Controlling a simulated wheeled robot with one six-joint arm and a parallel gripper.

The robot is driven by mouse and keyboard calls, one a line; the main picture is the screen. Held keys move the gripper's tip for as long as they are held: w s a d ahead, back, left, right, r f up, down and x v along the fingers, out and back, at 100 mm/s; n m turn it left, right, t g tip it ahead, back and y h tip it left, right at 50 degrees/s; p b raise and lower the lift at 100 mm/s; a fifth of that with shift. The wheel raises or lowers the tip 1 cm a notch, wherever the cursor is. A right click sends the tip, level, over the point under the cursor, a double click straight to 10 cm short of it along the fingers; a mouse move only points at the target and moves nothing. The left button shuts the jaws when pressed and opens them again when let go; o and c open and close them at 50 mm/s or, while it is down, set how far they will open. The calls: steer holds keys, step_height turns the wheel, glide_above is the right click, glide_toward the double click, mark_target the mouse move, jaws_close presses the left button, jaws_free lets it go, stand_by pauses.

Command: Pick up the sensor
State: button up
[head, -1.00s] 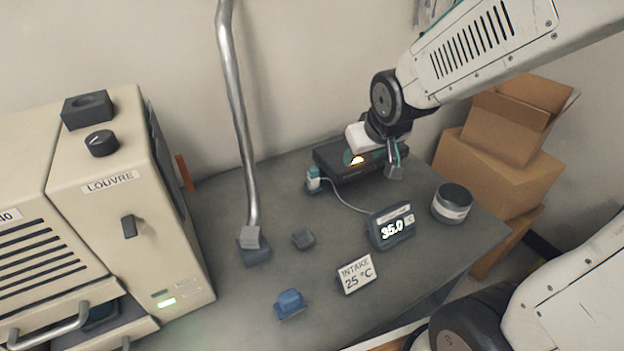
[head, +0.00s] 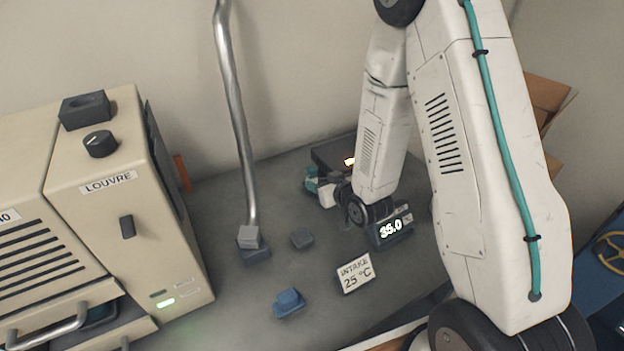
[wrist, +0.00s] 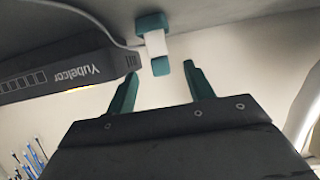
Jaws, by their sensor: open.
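The sensor is a small white piece with teal ends, and a pale cable runs from it. In the wrist view the sensor (wrist: 154,44) stands just beyond the fingertips, roughly in line with the gap. In the head view the sensor (head: 311,171) is at the left end of the dark box, partly covered by my gripper (head: 318,187). My gripper's teal fingers (wrist: 160,70) are open with nothing gripped between them. Whether a finger touches the sensor cannot be told.
The dark box (wrist: 70,72) lies close beside the fingers. The 35.0 display (head: 390,232) is near my wrist. The louvre cabinet (head: 140,200) is left.

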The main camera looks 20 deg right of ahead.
mark_target(314, 176)
steer(key=x, duration=0.7)
steer(key=shift+w, duration=0.25)
steer(key=shift+c, duration=0.3)
steer(key=c, duration=1)
